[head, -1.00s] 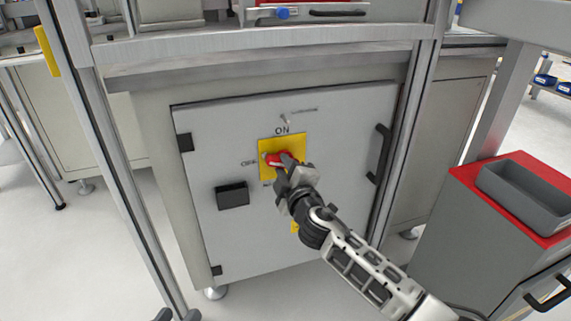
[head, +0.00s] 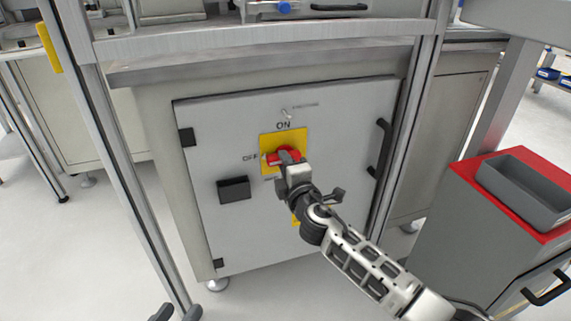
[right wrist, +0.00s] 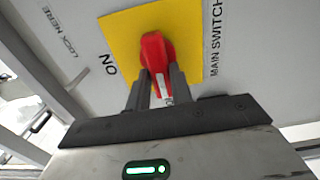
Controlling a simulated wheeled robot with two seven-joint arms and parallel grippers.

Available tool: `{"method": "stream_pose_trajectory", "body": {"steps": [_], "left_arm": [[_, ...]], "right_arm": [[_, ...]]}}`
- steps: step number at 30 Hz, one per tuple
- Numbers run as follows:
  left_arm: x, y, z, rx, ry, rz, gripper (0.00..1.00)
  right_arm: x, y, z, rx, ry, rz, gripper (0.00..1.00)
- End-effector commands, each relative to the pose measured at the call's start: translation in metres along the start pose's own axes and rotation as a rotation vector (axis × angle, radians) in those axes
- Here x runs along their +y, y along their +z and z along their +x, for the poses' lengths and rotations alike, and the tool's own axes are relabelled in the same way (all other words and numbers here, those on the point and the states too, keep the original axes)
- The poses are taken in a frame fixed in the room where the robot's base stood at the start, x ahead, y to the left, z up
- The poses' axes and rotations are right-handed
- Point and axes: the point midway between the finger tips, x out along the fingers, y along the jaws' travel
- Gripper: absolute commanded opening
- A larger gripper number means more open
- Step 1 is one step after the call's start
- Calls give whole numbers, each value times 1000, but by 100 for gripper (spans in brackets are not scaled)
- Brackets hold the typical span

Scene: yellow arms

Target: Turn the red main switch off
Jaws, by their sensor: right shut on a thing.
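The red main switch (head: 287,157) is a handle on a yellow plate (head: 266,143) on a grey cabinet door. In the head view ON is printed above the plate and OFF to its left; the handle lies roughly sideways. My right gripper (right wrist: 160,80) is shut on the red handle (right wrist: 154,50), one finger on each side. The handle's white mark points away from neither ON nor MAIN SWITCH but across, towards partly hidden lettering. In the head view my right gripper (head: 287,160) partly covers the handle.
The cabinet door (head: 240,235) has a black handle (head: 379,150) at right and a black box (head: 233,190) below left of the plate. Metal frame posts stand on both sides. A grey cart with a red top (head: 466,174) stands at right.

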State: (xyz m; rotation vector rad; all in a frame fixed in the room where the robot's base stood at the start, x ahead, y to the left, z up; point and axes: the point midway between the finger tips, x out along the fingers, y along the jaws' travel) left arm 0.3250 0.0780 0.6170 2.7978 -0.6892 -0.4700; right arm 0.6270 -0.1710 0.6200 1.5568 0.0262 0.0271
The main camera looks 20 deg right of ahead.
Motion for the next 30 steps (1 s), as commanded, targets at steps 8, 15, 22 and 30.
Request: {"method": "stream_pose_trajectory", "body": {"steps": [8,15,22,30], "left_arm": [[0,1,0,-1,0,-1,36],[0,1,0,-1,0,-1,36],[0,-4,-1,-2,-5,10,36],[-3,1,-3,-40,-32,53,36]], "right_arm": [[-1,0,0,-1,-1,-7,39],[0,0,0,0,0,-4,44],[0,0,-14,1,-3,-3,44],[-1,0,-75,1,-6,-1,44]]}}
